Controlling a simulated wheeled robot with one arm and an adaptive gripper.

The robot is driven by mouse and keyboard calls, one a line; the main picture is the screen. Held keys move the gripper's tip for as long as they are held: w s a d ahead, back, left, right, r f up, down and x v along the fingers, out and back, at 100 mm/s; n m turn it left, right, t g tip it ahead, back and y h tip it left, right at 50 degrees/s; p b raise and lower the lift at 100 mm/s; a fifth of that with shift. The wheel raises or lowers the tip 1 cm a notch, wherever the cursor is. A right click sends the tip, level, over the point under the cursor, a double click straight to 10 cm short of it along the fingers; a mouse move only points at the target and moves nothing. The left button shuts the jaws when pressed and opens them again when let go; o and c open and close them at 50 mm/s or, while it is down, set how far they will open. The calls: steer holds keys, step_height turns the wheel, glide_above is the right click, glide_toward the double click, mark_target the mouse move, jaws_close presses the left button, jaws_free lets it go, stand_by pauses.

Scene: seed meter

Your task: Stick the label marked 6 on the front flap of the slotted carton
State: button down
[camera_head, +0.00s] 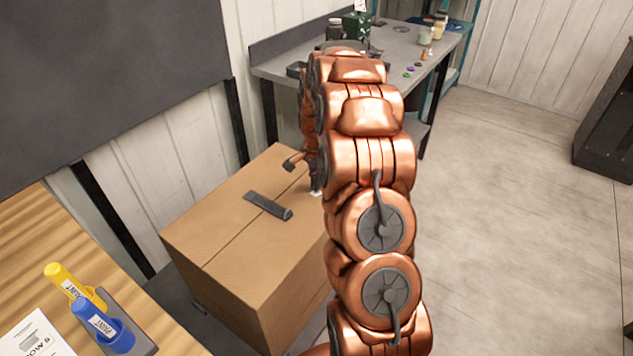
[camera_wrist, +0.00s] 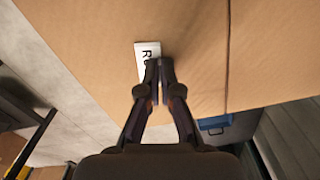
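The cardboard carton (camera_head: 235,235) stands on the floor, with a dark grey slot or bar (camera_head: 268,206) across its top. In the wrist view a brown carton face (camera_wrist: 90,45) fills most of the picture. A small white label (camera_wrist: 140,50) with dark letters starting with R lies flat against that face; the rest of its text is hidden behind my fingers, so I cannot read a 6. My gripper (camera_wrist: 159,64) has its fingertips together over the label's right part, touching or very close.
A wooden table (camera_head: 30,235) at left holds yellow (camera_head: 62,278) and blue (camera_head: 95,318) paint markers and a printed sheet (camera_head: 35,335). A grey workbench (camera_head: 400,45) with jars stands behind. Open floor (camera_head: 510,200) lies to the right.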

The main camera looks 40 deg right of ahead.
steer(key=c, duration=1.8)
jaws_free()
steer(key=o, duration=0.6)
steer(key=shift+c, duration=0.2)
steer(key=shift+r, duration=0.1)
steer(key=shift+r+p, duration=0.4)
steer(key=shift+r, duration=3)
